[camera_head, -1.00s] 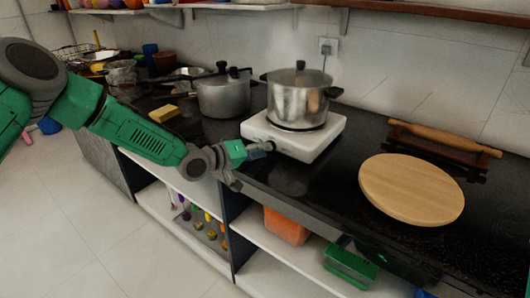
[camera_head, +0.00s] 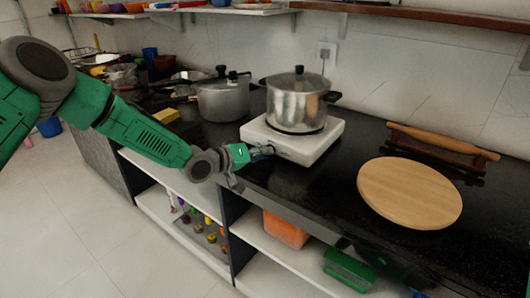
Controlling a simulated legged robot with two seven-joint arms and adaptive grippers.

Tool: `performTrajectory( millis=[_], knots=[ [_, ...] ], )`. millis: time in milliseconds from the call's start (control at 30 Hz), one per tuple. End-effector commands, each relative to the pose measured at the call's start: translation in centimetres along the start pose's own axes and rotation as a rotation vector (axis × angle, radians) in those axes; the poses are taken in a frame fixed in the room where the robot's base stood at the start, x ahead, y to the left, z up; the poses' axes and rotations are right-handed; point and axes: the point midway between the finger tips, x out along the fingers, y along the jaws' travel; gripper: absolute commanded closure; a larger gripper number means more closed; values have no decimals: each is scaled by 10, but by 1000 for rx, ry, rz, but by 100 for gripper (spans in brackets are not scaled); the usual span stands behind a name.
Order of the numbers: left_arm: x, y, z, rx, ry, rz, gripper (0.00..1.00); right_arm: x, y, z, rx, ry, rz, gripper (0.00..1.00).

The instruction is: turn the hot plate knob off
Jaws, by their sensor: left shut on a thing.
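The white hot plate (camera_head: 318,143) stands on the black counter, with a steel lidded pot (camera_head: 297,103) on it. My left gripper (camera_head: 268,151) reaches in from the left and is at the hot plate's front left face. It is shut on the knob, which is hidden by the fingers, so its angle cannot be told.
A round wooden board (camera_head: 410,192) lies on the counter to the right, with a rolling pin (camera_head: 444,141) on a stand behind it. A second grey pot (camera_head: 223,97) stands left of the hot plate. Shelves below the counter hold an orange box (camera_head: 286,228).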

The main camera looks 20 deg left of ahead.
Motion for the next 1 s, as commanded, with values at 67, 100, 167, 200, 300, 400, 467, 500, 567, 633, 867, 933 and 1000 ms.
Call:
performTrajectory(
  millis=[67, 100, 167, 200, 300, 400, 467, 500, 567, 633, 867, 933, 1000],
  knots=[
    [-1, -1, 1, 43, -6, -25, 100, -6, 0, 0, 0, 0, 0, 60],
    [-1, -1, 1, 71, -6, -36, 100, -9, 0, 0, 0, 0, 0, 60],
    [-1, 0, 1, 115, -7, -54, 100, -12, 0, -1, 0, 0, 0, 60],
    [-1, 0, 1, 148, -8, -68, 100, -15, 0, -1, 0, 0, 0, 60],
    [-1, 0, 1, 234, -9, -103, 100, -22, 0, -1, 0, 0, 0, 60],
    [-1, 0, 1, 323, -10, -140, 100, -28, 0, -1, 0, 0, 0, 60],
    [-1, 0, 2, 375, -10, -161, 100, -31, 0, -2, 0, 0, 0, 60],
    [-1, 0, 2, 409, -10, -175, 100, -32, 0, -2, 0, 0, 0, 60],
    [-1, -1, 2, 458, -11, -196, 100, -35, 0, -2, 0, 0, 0, 60],
    [-1, -1, 3, 513, -10, -218, 100, -37, 0, -2, 0, 0, 0, 60],
    [-1, -2, 3, 664, -10, -280, 100, -42, 0, -2, 0, 0, 0, 60],
    [-1, -2, 3, 698, -10, -294, 100, -42, 0, -2, 0, 0, 0, 60],
    [-1, -2, 4, 727, -10, -307, 100, -43, 0, -2, 0, 0, 0, 60]
  ],
)
